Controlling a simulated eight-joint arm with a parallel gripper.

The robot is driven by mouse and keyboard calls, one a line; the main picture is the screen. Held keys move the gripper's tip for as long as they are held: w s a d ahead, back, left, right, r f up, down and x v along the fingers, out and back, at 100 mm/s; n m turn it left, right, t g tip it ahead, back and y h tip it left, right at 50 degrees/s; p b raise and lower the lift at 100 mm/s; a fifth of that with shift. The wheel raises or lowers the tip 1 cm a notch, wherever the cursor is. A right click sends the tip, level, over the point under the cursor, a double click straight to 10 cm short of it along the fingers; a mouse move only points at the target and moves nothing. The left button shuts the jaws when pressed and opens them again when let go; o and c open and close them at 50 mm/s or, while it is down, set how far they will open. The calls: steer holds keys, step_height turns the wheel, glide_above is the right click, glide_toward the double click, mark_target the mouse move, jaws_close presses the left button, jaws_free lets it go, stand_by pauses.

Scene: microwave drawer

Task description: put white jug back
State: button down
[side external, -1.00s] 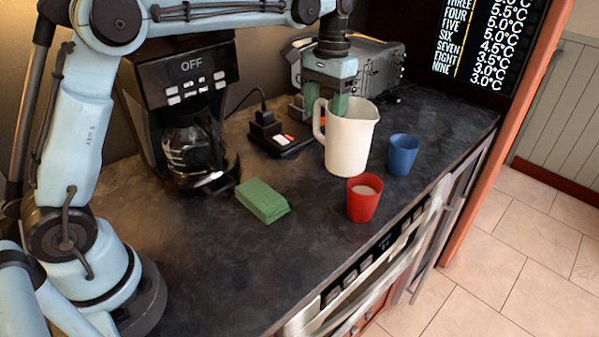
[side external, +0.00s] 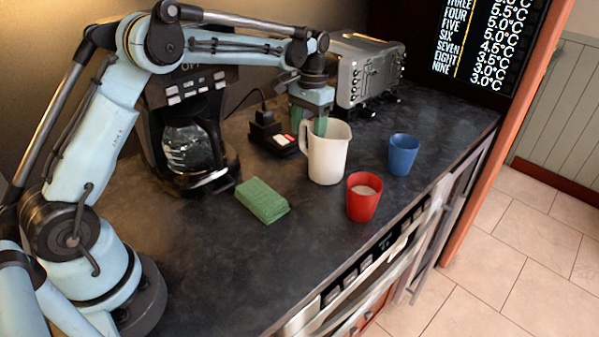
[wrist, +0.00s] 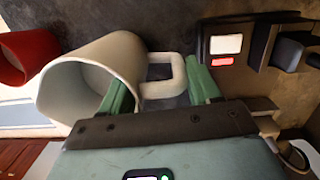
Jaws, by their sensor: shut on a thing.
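The white jug (side external: 328,160) is upright at the middle of the dark counter, behind and left of the red cup. Its base looks on or very near the counter; I cannot tell if it touches. My gripper (side external: 310,124) is at the jug's handle side and shut on the handle. In the wrist view, the green fingers of my gripper (wrist: 161,90) stand either side of the handle (wrist: 178,72), and the jug (wrist: 95,80) opens toward the left. The handle is mostly hidden in the side view.
The red cup (side external: 363,203), with pale contents, stands close in front of the jug. A blue cup (side external: 402,158) is to the right. A green block (side external: 262,200) lies left, before the coffee machine (side external: 190,130). A black socket block (side external: 270,138) and toaster (side external: 365,72) are behind.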

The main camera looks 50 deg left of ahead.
steer(key=shift+f, duration=0.15)
steer(key=shift+c, duration=1.2)
jaws_free()
step_height(320, 180, up, 16)
steer(key=s+d+f+t, duration=0.1)
steer(key=s+d+t, duration=0.1)
steer(key=s, duration=0.1)
steer(key=s+d+f+t, duration=0.2)
steer(key=s+f+t, duration=0.1)
steer(key=s, duration=0.6)
steer(key=s+d+f+t, duration=0.2)
steer(key=s+f, duration=0.3)
steer(key=s, duration=0.4)
steer(key=shift+d+f+m+t, duration=0.3)
steer(key=shift+t, duration=0.3)
